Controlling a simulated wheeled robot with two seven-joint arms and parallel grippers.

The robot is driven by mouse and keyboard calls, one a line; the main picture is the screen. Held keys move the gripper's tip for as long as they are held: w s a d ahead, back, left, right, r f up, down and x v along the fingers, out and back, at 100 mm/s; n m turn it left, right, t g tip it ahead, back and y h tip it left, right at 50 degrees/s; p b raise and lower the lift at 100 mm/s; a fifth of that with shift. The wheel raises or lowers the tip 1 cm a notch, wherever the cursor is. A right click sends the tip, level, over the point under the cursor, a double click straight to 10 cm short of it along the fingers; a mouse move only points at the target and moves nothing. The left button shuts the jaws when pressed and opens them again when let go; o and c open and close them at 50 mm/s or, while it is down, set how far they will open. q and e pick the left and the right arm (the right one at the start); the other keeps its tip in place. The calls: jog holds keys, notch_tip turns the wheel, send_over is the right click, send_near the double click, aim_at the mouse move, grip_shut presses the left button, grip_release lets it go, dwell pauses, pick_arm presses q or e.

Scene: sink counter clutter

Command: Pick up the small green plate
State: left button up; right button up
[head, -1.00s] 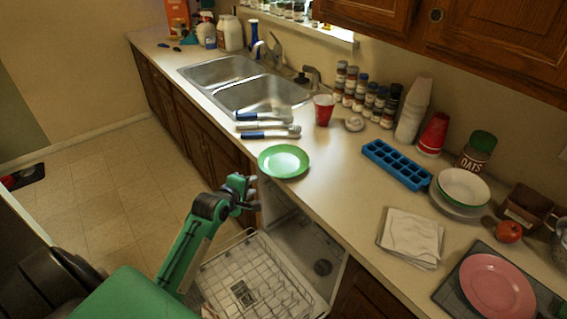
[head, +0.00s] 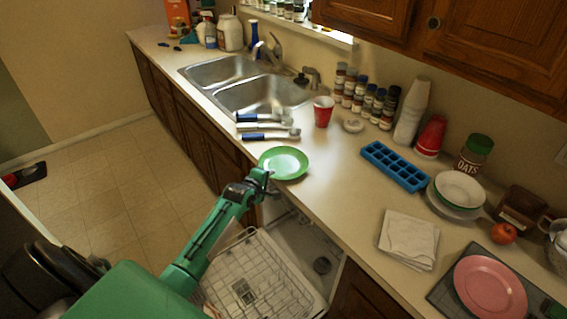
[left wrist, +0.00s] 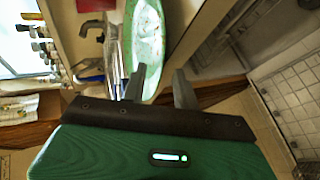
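My left gripper (head: 268,180) is at the plate's near rim, at the counter edge. In the left wrist view the left gripper (left wrist: 158,78) has its two fingers apart, with the near end of the plate between or just beyond them. I cannot tell whether they touch it. My right gripper is not in view.
Brushes (head: 268,135) lie left of the plate by the double sink (head: 255,93). A red cup (head: 323,111) stands behind it; a blue ice tray (head: 396,165) is to the right. The open dishwasher rack (head: 255,280) is below the counter edge.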

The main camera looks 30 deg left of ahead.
pick_arm(q)
jog(key=shift+w+f, duration=0.25)
jog(key=shift+w, duration=0.15)
jog(key=shift+c, duration=0.4)
grip_shut()
jog(key=shift+r, duration=0.1)
jog(key=shift+r, duration=0.1)
